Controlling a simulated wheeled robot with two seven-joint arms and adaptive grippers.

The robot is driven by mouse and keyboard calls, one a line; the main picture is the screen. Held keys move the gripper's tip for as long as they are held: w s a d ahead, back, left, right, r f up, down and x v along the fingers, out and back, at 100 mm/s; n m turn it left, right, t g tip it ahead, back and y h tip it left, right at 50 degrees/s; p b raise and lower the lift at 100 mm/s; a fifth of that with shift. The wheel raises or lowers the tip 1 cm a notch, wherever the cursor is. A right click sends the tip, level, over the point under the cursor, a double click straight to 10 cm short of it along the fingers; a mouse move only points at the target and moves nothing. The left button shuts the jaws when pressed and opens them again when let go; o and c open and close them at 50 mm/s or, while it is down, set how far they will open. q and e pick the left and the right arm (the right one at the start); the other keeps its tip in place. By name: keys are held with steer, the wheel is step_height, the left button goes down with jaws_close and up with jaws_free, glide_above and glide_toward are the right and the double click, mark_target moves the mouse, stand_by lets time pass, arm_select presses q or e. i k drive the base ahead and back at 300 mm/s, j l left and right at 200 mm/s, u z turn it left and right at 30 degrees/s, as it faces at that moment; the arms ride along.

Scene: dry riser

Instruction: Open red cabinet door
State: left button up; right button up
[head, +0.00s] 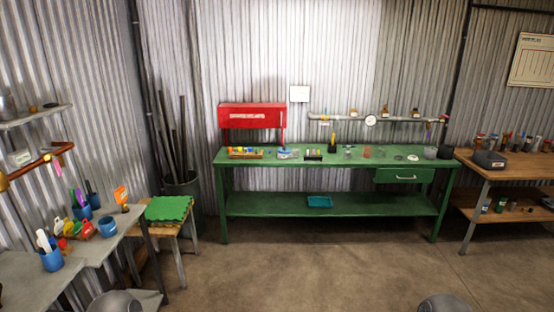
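The red cabinet (252,116) is on the corrugated wall at the back, above the left part of the green workbench (330,158). Pale lettering runs across its front. A thin red upright strip shows at its right end, reaching down toward the bench top; I cannot tell whether it is part of the cabinet. From this distance I cannot make out a handle or whether the door stands ajar. Neither of my grippers is in view. Only rounded grey parts of my arms show at the bottom edge, far from the cabinet.
Bare concrete floor (330,268) lies open before the green workbench. Small items line its top, and a drawer (403,176) is at its right. A stool with a green top (168,209) and grey tables stand left. A wooden bench (510,165) stands right.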

mark_target(231, 115)
steer(key=i, duration=0.65)
steer(key=i+l+u, duration=0.1)
steer(key=i, duration=0.6)
steer(key=i+l+u, duration=0.1)
steer(key=i, duration=0.55)
steer(key=l, duration=0.1)
